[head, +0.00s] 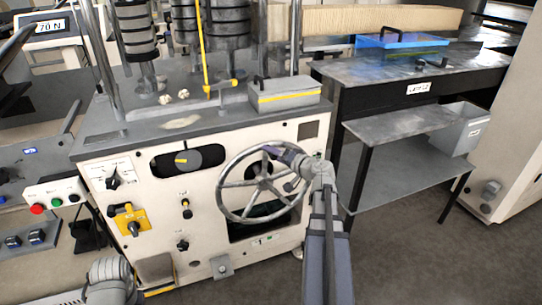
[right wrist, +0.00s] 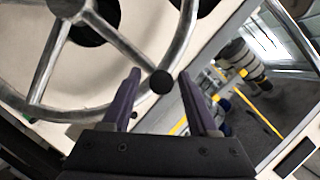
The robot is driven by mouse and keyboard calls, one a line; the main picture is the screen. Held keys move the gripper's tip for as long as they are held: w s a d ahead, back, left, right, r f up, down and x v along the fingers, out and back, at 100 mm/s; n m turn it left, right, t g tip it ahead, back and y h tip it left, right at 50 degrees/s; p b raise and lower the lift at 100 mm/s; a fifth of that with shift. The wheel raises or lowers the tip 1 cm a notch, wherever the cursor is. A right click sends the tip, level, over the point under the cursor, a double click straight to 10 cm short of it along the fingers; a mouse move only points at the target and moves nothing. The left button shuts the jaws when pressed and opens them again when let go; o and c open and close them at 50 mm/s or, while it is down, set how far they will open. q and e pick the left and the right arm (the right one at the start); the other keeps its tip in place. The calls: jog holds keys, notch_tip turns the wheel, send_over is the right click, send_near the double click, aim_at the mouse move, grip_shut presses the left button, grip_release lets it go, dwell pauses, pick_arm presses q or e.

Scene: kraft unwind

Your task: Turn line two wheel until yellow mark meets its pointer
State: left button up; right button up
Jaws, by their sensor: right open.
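The spoked metal handwheel (head: 231,212) is on the front of the cream machine; its rim and spokes also show in the right wrist view (right wrist: 50,68). My right gripper (head: 281,166) is open at the wheel's upper right. In the right wrist view a dark round knob (right wrist: 160,82) on the rim lies between the open fingertips (right wrist: 160,74), with gaps on both sides. A yellow mark (head: 181,160) shows on a dark dial in the slot left of the wheel. My left gripper is not in view.
A grey box with a yellow stripe (head: 284,95) sits on the machine top. A yellow switch (head: 130,222) and small knobs are left of the wheel. A dark table (head: 395,85) with a blue tray (head: 400,41) stands right. Open floor (head: 420,260) lies at the lower right.

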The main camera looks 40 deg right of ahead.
jog(key=shift+w+f, duration=0.15)
jog(key=shift+w, duration=0.5)
grip_shut()
dwell(1.0)
